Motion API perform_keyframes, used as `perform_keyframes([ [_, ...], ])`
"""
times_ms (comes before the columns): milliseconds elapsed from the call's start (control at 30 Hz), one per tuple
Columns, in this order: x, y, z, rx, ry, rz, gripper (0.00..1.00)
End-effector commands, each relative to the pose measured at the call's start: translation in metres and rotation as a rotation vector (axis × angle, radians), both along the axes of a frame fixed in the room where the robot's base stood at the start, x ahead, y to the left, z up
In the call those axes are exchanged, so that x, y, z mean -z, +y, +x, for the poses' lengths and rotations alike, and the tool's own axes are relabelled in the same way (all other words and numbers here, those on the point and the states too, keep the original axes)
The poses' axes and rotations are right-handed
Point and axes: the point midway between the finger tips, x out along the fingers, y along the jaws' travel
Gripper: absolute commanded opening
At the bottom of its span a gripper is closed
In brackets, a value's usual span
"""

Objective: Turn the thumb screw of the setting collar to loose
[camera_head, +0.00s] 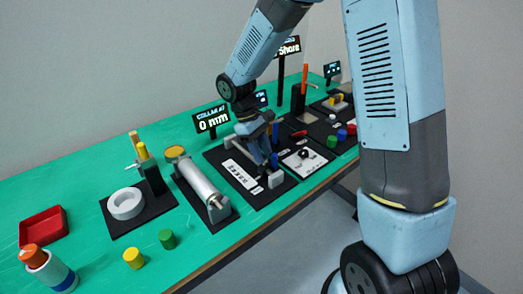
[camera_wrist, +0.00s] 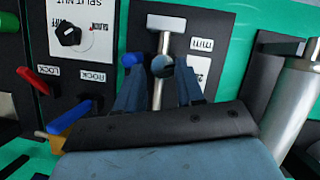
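In the wrist view a metal rod (camera_wrist: 157,98) runs from a white end block (camera_wrist: 166,23). A dark rounded piece (camera_wrist: 162,66), apparently the setting collar, sits on the rod. No contact can be made out. In the head view my gripper (camera_head: 262,158) is low over the collar board and hides most of the collar.
A sign (camera_head: 211,120) reads "COLLAR AT 0 mm". A white scale strip (camera_head: 240,173) lies left of the gripper. A metal cylinder on a stand (camera_head: 199,182) is further left. A split nut panel (camera_head: 304,159) with a black knob (camera_wrist: 68,33) and coloured levers (camera_wrist: 34,80) stands close by.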

Motion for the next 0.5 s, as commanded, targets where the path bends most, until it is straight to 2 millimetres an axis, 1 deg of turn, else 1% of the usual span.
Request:
perform_keyframes([
  [33,0.0001,-0.0001,-0.0001,0.000,0.000,0.000,0.40],
  [167,0.0000,0.0008,-0.0005,-0.001,0.001,0.001,0.52],
  [200,0.0001,0.0010,-0.0006,-0.001,0.001,0.001,0.54],
  [400,-0.0002,0.0017,-0.0008,-0.001,0.001,0.002,0.54],
  [500,-0.0034,0.0030,0.0004,-0.002,-0.001,0.002,0.54],
])
